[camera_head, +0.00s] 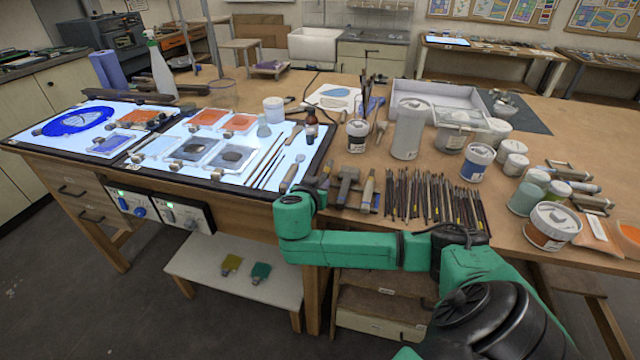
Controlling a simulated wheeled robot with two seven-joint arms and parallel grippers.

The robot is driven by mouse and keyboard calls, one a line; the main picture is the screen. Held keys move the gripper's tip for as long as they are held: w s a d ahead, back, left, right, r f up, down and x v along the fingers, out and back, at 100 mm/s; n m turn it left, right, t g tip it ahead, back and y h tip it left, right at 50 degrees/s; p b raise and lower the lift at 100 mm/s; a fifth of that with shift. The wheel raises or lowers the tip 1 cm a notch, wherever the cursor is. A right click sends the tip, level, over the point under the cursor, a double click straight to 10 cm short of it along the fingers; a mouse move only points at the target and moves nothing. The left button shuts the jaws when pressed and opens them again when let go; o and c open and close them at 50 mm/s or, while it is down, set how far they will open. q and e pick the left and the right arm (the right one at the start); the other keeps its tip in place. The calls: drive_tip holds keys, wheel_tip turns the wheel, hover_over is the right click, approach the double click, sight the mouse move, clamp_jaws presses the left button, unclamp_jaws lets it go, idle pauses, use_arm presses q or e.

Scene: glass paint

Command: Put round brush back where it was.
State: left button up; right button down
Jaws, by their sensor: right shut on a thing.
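My right arm's green links come in from the lower right. My right gripper (308,186) is at the right front corner of the lit panel (215,184), small and partly hidden by the wrist. It is shut on a slim thing that looks like the round brush (291,174), whose pale end points up and away over the panel. I cannot tell whether the brush touches the panel. Several thin brushes (266,164) lie side by side on the panel just left of it. My left gripper is not in view.
Several dark-handled tools (432,197) lie in a row right of the gripper, with thicker-handled tools (367,190) nearer to it. A jar of upright brushes (357,134), a tall white canister (408,128) and paint tubs (476,162) stand behind. Glass pieces (232,158) lie on the panel.

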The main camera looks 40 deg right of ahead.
drive_tip(key=shift+f+b, duration=0.35)
drive_tip(key=shift+b, duration=0.05)
idle(0.5)
drive_tip(key=c, duration=0.6)
unclamp_jaws()
drive_tip(key=shift+s+a+r, duration=0.1)
drive_tip(key=shift+s+a, duration=0.2)
drive_tip(key=shift+a, duration=0.2)
drive_tip(key=v, duration=1.3)
drive_tip(key=shift+s+r+p, duration=0.2)
drive_tip(key=shift+s+p, duration=0.05)
drive_tip(key=shift+p, duration=0.1)
